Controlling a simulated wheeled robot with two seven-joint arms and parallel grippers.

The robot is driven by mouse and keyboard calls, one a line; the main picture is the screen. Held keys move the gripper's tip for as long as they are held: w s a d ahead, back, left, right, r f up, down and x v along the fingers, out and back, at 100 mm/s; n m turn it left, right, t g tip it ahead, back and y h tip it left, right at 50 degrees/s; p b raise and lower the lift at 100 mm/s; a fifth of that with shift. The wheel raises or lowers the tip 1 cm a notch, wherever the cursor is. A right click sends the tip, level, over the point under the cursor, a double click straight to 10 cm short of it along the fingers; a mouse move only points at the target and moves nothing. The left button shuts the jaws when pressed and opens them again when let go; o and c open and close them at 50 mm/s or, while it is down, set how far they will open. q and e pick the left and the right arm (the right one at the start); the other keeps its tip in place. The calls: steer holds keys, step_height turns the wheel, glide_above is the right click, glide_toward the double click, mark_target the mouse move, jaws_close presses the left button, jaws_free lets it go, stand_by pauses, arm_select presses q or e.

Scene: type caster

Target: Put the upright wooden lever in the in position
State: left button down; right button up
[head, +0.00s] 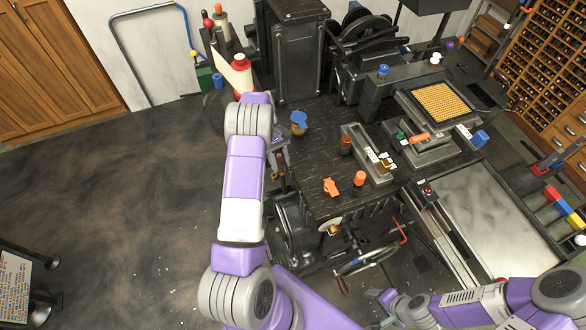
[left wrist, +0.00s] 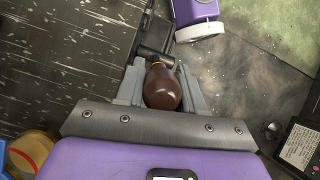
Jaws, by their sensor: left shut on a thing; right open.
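The wooden lever (left wrist: 162,90) shows in the left wrist view as a dark brown, pear-shaped handle on a black metal fitting. It lies between the two grey fingers of my left gripper (left wrist: 160,80), which is shut on it. In the head view my left gripper (head: 281,163) is at the left side of the black machine, and the lever is mostly hidden by the gripper and arm. My right gripper (head: 380,297) is low in the head view, beside the machine's front, small and partly hidden; it is open and apart from the lever.
The black machine table (head: 320,165) carries a blue knob (head: 299,122), orange knobs (head: 331,187) and a tray of orange pieces (head: 440,102). A handwheel (head: 365,262) is below its front edge. Open dark floor (head: 120,210) lies to the left.

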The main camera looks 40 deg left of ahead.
arm_select(q)
steer(key=shift+w+a+f+h+b, duration=0.25)
steer(key=shift+w+a+h+b, duration=0.1)
steer(key=shift+a+b, duration=0.25)
steer(key=shift+g, duration=0.3)
steer(key=shift+r, duration=0.1)
steer(key=c, duration=1)
jaws_free()
steer(key=shift+a, duration=0.1)
steer(key=shift+o, duration=1.1)
steer(key=shift+w, duration=0.1)
steer(key=v, duration=0.7)
steer(key=shift+a+b, duration=0.25)
steer(key=shift+b, duration=0.05)
